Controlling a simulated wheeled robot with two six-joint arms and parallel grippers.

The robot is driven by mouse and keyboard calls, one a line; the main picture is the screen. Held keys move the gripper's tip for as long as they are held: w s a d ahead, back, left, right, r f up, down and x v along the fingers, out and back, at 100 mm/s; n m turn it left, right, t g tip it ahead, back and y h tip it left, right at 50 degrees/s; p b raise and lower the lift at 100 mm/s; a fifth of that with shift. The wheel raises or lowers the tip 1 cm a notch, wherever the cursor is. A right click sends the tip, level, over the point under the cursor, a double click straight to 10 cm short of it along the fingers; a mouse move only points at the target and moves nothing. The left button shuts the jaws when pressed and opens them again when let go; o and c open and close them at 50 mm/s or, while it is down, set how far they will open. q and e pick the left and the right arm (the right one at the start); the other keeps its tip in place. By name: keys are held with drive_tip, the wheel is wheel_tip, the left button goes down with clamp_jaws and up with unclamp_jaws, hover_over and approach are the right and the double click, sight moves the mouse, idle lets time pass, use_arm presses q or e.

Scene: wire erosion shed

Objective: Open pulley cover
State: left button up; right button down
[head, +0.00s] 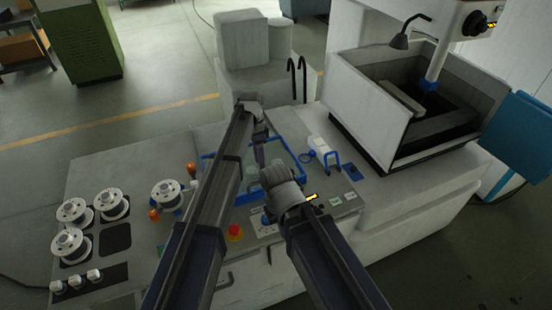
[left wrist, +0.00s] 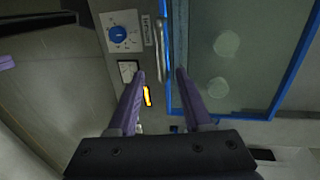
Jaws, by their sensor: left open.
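The pulley cover is a clear pane in a blue frame (head: 296,156), and it appears to lie flat on the machine top in the head view. In the left wrist view the blue frame (left wrist: 290,73) fills the right side, with pale round pulleys seen through the pane. A thin grey bar handle (left wrist: 160,50) runs along the cover's left edge. My left gripper (head: 262,160) is over the cover; its open, empty fingers (left wrist: 161,78) point toward the handle, which shows between and beyond the tips. My right arm hides part of the cover; its gripper is not visible.
A control panel with a blue knob (left wrist: 120,35) borders the cover, and a red button (head: 235,232) sits near the front. White spools (head: 111,203) stand at left. A grey-walled tank (head: 372,107) rises at back right.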

use_arm(q)
drive_tip(key=f+b, duration=0.5)
drive_tip(key=s+f+b, duration=0.1)
drive_tip(key=f+b, duration=0.1)
drive_tip(key=b, duration=0.1)
drive_tip(key=shift+s+d+f, duration=0.1)
drive_tip(key=shift+d+f, duration=0.2)
drive_tip(key=shift+f, duration=0.05)
drive_tip(key=shift+r, duration=0.1)
clamp_jaws()
idle(1.4)
